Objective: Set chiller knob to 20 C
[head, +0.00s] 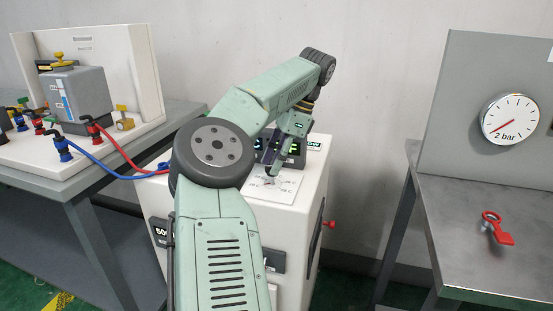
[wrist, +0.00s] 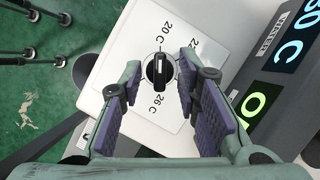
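The black chiller knob (wrist: 159,70) sits on a white dial plate (wrist: 128,62) in the wrist view. Its long grip runs roughly up and down there, with a white mark on it. The label "20 C" (wrist: 167,28) is above the knob and "26 C" (wrist: 158,103) below; a label starting "22" is partly hidden by the right finger. My gripper (wrist: 160,66) is open, one purple-padded finger on each side of the knob, with visible gaps. In the head view my gripper (head: 271,168) is over the dial on the white chiller (head: 293,202); the knob is mostly hidden there.
Chiller displays (wrist: 290,53) stand right of the dial, close to my right finger. Red and blue hoses (head: 128,172) run from the left bench (head: 187,117) toward the chiller. A metal bench (head: 470,240) with a gauge (head: 510,118) and red part (head: 497,228) is at right.

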